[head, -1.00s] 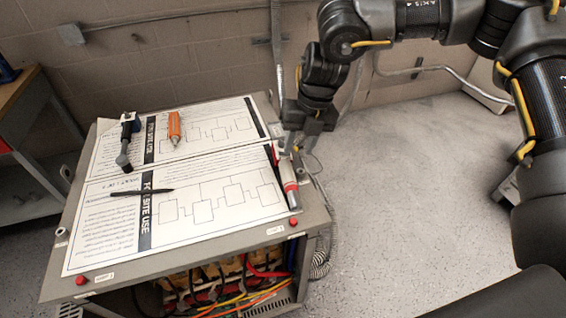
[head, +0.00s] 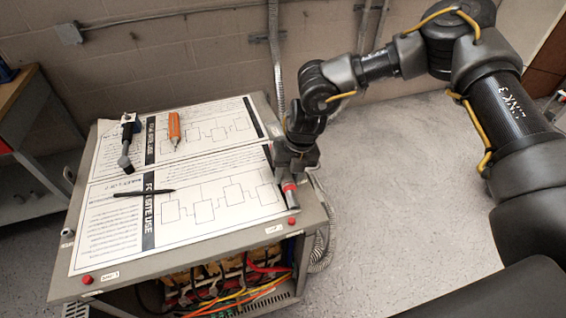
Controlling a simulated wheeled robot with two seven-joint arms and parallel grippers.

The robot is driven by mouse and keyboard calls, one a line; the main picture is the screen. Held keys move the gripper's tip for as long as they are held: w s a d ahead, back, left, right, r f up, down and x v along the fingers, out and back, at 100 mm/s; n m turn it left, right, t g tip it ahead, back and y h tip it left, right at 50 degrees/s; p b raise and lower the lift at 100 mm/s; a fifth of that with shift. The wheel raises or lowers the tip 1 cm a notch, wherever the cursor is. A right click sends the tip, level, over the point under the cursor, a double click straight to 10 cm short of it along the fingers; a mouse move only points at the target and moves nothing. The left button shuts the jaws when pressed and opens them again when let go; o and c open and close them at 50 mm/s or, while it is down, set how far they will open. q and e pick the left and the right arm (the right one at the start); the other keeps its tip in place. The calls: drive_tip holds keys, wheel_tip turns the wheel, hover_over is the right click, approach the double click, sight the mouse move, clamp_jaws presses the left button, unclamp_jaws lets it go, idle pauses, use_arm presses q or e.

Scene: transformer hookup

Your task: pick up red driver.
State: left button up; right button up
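The red driver (head: 289,191) lies near the right edge of the cabinet top, beside the printed sheets. Its red part and silver end show below my gripper, and the rest is hidden. My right gripper (head: 291,174) points down over the driver, at or just above its upper part. Its fingers are too small and dark to tell whether they are open or shut. My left gripper is not in view.
The grey cabinet top (head: 88,258) holds printed sheets, an orange-handled tool (head: 174,129), a black-and-grey tool (head: 127,141) and a black pen (head: 144,192). Coloured cables (head: 232,300) show in the open front. Conduit (head: 323,250) runs at the right side. A workbench (head: 30,120) stands at left.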

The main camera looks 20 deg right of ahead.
drive_tip(key=c, duration=0.8)
clamp_jaws()
drive_tip(key=shift+r, duration=0.1)
